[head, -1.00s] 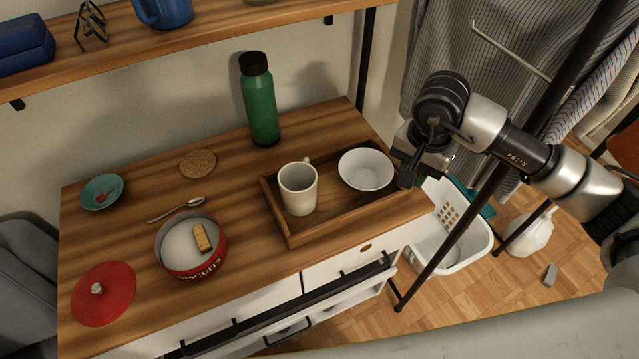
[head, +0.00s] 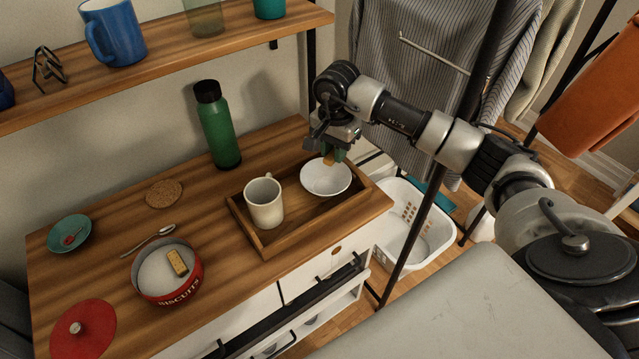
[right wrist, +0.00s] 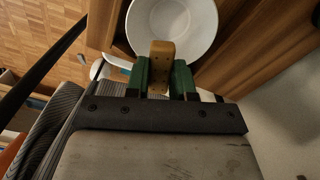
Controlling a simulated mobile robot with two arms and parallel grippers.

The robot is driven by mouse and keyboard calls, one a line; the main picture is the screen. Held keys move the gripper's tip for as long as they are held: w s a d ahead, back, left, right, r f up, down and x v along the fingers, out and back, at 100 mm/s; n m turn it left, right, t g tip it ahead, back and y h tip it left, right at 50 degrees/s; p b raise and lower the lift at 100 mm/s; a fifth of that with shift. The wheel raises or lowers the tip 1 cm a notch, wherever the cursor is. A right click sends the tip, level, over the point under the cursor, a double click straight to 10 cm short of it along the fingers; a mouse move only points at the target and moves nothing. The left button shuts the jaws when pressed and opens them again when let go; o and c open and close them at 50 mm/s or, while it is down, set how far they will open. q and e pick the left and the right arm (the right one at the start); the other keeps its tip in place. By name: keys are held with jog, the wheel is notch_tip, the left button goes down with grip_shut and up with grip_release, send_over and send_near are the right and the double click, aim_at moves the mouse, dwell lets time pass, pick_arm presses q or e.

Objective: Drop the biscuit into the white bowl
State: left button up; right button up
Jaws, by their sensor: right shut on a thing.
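The white bowl (head: 326,182) stands in the right part of a wooden tray (head: 262,245), and it also shows in the right wrist view (right wrist: 197,25). My right gripper (head: 336,154) is above the bowl, near its back edge, with its green fingers shut on a tan biscuit (head: 329,162). In the right wrist view the biscuit (right wrist: 161,62) sits between the fingertips (right wrist: 164,78), with the open bowl behind it. Another biscuit (head: 177,262) lies in the red biscuit tin (head: 168,298). My left gripper is out of view.
A cream mug (head: 264,205) stands in the tray, left of the bowl. A green bottle (head: 217,130) stands behind the tray. A wooden shelf (head: 170,60) hangs above the desk's back. A dark rack post (head: 437,175) stands right of the desk.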

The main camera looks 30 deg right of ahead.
jog(key=b, duration=0.3)
send_over(333, 188)
notch_tip(333, 188, down, 6)
jog(key=shift+w+r, duration=0.15)
jog(key=o, duration=0.7)
jog(key=shift+o, duration=0.2)
notch_tip(333, 188, up, 11)
jog(key=shift+f, duration=0.1)
